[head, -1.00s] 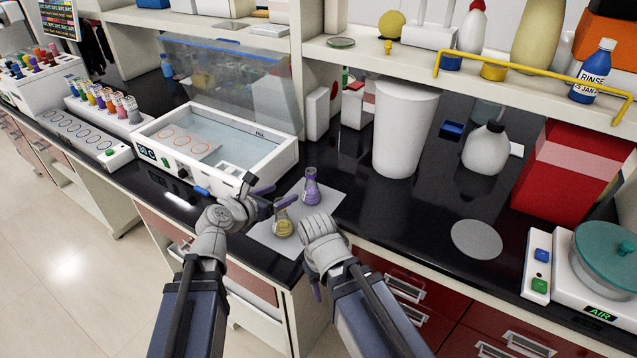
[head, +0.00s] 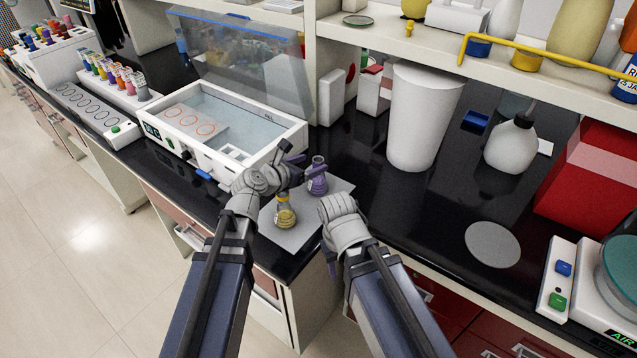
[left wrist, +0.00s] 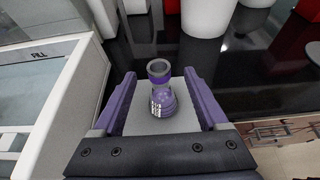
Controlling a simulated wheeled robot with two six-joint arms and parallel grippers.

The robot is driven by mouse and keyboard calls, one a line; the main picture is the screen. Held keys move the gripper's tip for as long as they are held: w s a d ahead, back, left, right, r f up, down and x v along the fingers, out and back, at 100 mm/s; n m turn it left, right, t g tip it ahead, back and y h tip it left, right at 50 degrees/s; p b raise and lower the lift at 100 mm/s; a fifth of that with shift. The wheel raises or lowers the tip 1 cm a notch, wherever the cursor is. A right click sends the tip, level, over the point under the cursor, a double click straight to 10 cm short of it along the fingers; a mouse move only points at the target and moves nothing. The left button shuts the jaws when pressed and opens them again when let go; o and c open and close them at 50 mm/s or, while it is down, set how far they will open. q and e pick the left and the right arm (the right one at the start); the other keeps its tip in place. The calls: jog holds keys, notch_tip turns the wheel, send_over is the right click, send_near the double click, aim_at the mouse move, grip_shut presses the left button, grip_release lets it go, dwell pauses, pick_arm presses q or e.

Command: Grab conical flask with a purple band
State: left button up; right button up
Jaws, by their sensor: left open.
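The conical flask with a purple band (head: 317,178) stands upright on a white sheet (head: 293,239) on the black bench; its contents look purple. In the left wrist view the flask (left wrist: 160,98) shows between the two purple fingers, with its banded neck toward their tips. My left gripper (head: 292,163) is open beside the flask, on its left in the head view. I see no finger contact. A flask with yellow contents (head: 285,213) stands on the sheet, nearer to me. My right gripper (head: 331,262) hangs at the bench's front edge, right of the sheet; its jaws are mostly hidden.
A water bath with a raised clear lid (head: 225,122) stands left of the flasks. A tall white container (head: 424,115) stands behind them to the right. A shelf (head: 400,38) overhangs the back. The bench around the grey disc (head: 492,244) is mostly clear.

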aim_at(321, 160)
pick_arm(q)
jog(key=x, duration=0.2)
jog(key=shift+w+d+f+b, duration=0.15)
jog(key=shift+w+d+b, duration=0.05)
jog(key=shift+w+b, duration=0.1)
jog(key=shift+b+x, duration=1.1)
jog(key=shift+x, duration=1.5)
jog(key=shift+s+a, duration=0.1)
jog(key=shift+a, duration=0.05)
grip_shut()
